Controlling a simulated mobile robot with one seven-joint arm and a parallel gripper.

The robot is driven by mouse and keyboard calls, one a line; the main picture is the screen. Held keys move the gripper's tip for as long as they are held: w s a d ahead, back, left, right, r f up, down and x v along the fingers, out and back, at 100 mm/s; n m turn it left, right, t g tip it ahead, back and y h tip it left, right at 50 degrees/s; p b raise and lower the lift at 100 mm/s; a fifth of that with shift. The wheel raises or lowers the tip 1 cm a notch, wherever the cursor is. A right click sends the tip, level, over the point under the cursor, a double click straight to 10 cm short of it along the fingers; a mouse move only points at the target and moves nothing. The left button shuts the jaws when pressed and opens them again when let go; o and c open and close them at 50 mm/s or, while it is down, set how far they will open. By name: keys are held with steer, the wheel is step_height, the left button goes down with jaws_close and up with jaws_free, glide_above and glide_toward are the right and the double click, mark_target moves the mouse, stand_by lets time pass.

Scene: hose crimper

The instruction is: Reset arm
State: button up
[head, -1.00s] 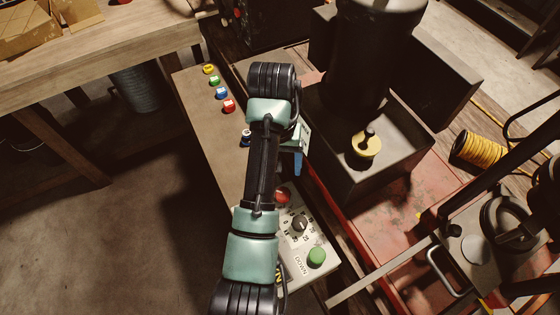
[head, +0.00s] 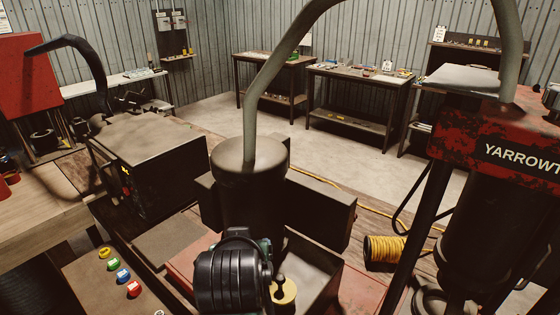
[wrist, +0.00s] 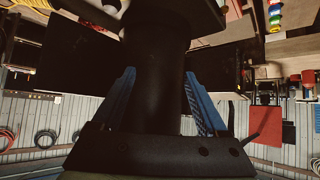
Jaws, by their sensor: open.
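My gripper (wrist: 158,105) shows in the wrist view with its two blue fingers spread wide apart. It is open, and I see nothing held in it. The black cylinder (wrist: 157,60) of the machine fills the gap between the fingers in that view; I cannot tell how far off it is. In the head view one dark, rounded joint of my arm stands low in the middle, in front of the same black cylinder (head: 250,190). My gripper is hidden in the head view.
Left of my arm, a board holds yellow, green, blue and red buttons (head: 119,275). A yellow-knobbed block (head: 283,291) is close on the right. A yellow cable reel (head: 384,252) and red YARROWT machine (head: 480,145) stand further right. Workbenches (head: 360,73) line the back, with clear floor before them.

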steer(key=s+d+r+m+t, duration=0.1)
steer(key=s+d+r+t, duration=0.2)
steer(key=r, duration=0.6)
steer(key=d+r+t, duration=0.4)
steer(key=r, duration=0.4)
steer(key=s+r+t+b, duration=0.2)
steer(key=s+r+t, duration=0.3)
steer(key=r, duration=0.5)
steer(key=s+r+t+b, duration=0.2)
steer(key=s+r+t, duration=0.3)
steer(key=r, duration=0.5)
steer(key=s, duration=0.2)
steer(key=shift+s+a+r+h+b, duration=0.25)
steer(key=shift+s+r+h+b, duration=0.1)
steer(key=shift+s+h, duration=0.05)
